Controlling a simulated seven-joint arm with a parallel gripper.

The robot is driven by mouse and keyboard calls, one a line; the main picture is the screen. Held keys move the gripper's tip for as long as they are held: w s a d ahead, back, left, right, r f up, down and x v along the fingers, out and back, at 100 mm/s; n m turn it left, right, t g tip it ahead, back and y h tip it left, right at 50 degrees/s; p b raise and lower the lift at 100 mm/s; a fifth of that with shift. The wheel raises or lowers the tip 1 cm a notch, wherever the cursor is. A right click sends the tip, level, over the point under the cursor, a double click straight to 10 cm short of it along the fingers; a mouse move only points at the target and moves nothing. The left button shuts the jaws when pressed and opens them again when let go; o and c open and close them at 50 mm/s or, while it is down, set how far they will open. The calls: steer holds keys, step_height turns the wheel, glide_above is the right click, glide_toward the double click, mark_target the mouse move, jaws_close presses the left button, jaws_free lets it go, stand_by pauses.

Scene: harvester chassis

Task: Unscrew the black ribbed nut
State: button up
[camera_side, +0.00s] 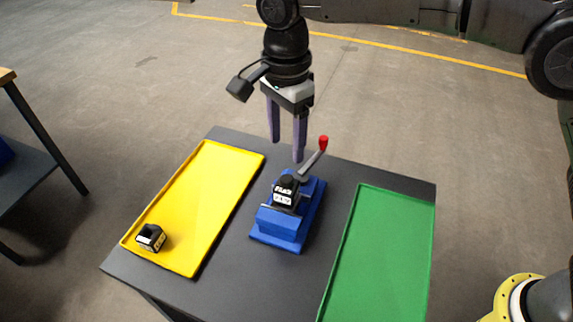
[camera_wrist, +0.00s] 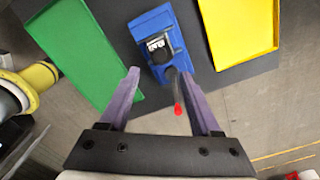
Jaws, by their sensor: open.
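The black ribbed nut (camera_side: 287,182) sits on top of a small black block with white labels (camera_side: 284,198). That block is held in a blue vise (camera_side: 281,229) in the middle of the table. The nut also shows in the wrist view (camera_wrist: 157,45), small, with its ribs too fine to make out. My gripper (camera_side: 287,152) is open and empty, pointing down above and behind the vise, apart from the nut. In the wrist view my gripper's purple fingers (camera_wrist: 167,72) stand wide apart, with the vise beyond them.
The vise handle with a red knob (camera_side: 323,142) rises close to my fingers. A yellow tray (camera_side: 205,190) on the left holds another black labelled block (camera_side: 151,238). A green tray (camera_side: 385,250) on the right is empty. Bare dark table (camera_side: 222,262) lies between.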

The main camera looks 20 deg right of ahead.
mark_target(286, 180)
step_height(286, 180, down, 9)
steer(key=shift+r, duration=0.15)
stand_by(0.4)
steer(key=c, duration=0.3)
stand_by(0.4)
steer(key=shift+c, duration=0.3)
jaws_close()
steer(key=n, duration=0.4)
steer(key=shift+n, duration=0.6)
